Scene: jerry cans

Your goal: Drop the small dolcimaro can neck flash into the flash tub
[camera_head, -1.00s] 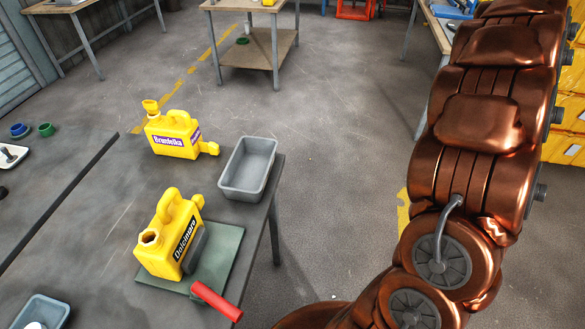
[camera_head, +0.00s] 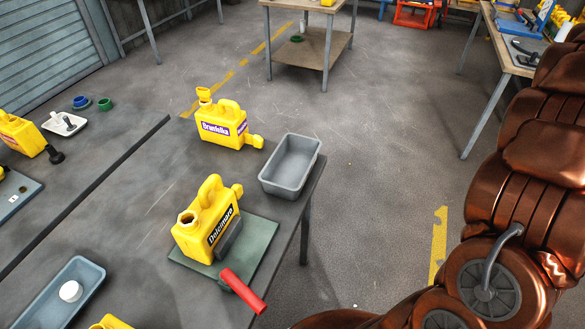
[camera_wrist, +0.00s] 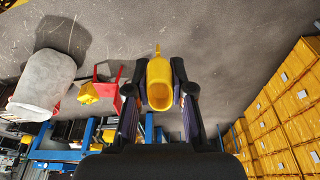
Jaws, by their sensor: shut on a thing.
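In the wrist view my gripper (camera_wrist: 160,92) is shut on a yellow hollow piece (camera_wrist: 160,72), the neck flash, with a thin tip at its far end. The gripper is outside the head view. The yellow Dolcimaro can (camera_head: 205,222) stands upright on a green plate (camera_head: 262,240); its neck opening is bare, and a yellow lump sticks out at its right side. An empty grey tub (camera_head: 280,187), which looks like the flash tub, sits at the table's right edge behind the can.
A yellow Brunfelka can (camera_head: 222,128) with yellow lumps on it stands left of the tub. A red handle (camera_head: 243,290) juts from the plate. A blue-grey tray (camera_head: 48,298) holds a white cap. Yellow crates (camera_wrist: 290,110) are stacked at right in the wrist view. Open floor lies right of the table.

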